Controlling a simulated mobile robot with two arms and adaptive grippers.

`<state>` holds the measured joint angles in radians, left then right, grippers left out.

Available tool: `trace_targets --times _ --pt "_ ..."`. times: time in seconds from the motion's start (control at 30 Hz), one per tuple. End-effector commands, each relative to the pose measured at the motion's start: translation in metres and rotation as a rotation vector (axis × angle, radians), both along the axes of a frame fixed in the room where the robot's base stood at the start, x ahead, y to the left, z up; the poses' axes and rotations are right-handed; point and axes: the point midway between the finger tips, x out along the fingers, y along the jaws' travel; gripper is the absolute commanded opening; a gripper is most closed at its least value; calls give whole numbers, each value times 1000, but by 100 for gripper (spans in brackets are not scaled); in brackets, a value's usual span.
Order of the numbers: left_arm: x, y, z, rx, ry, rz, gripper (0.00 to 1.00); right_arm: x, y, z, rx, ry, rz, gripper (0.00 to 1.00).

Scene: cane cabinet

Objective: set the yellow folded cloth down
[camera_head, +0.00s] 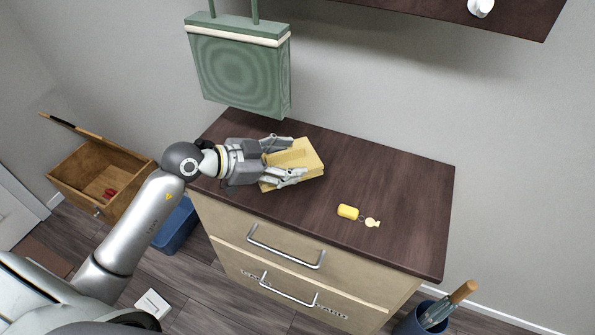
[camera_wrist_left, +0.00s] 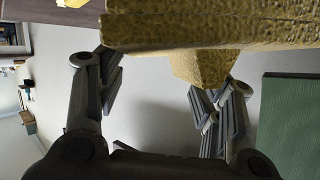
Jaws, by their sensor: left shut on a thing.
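The yellow folded cloth (camera_head: 308,158) is at the left part of the dark cabinet top (camera_head: 375,190) in the head view. My left gripper (camera_head: 292,158) reaches in from the left and is shut on the cloth, one finger on each side of it. In the left wrist view the cloth (camera_wrist_left: 215,28) spans the top of the picture, with a narrower part between the fingers (camera_wrist_left: 165,85). I cannot tell whether the cloth touches the cabinet top. My right gripper is not in view.
A yellow key fob (camera_head: 348,211) with a round tag lies on the cabinet top to the right. A green bag (camera_head: 240,65) hangs behind the gripper. A dark shelf (camera_head: 500,12) is above right.

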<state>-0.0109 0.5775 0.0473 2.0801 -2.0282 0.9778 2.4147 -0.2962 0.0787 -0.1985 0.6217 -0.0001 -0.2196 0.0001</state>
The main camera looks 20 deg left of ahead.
Motion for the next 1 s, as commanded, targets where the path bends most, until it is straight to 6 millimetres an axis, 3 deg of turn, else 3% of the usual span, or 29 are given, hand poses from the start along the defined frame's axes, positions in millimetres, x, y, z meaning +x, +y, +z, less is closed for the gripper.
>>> trace_targets --times 0.2,0.43,0.6,0.97,1.0 --pt "25 -8 -33 -1 1 0 28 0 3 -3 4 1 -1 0" --pt "35 -12 -46 1 1 -1 28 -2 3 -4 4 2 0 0" --pt "34 -11 -72 0 5 0 28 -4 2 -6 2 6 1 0" --pt "34 -11 -76 0 0 0 28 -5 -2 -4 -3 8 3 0" --pt "34 -11 -78 0 2 0 62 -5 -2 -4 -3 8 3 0"
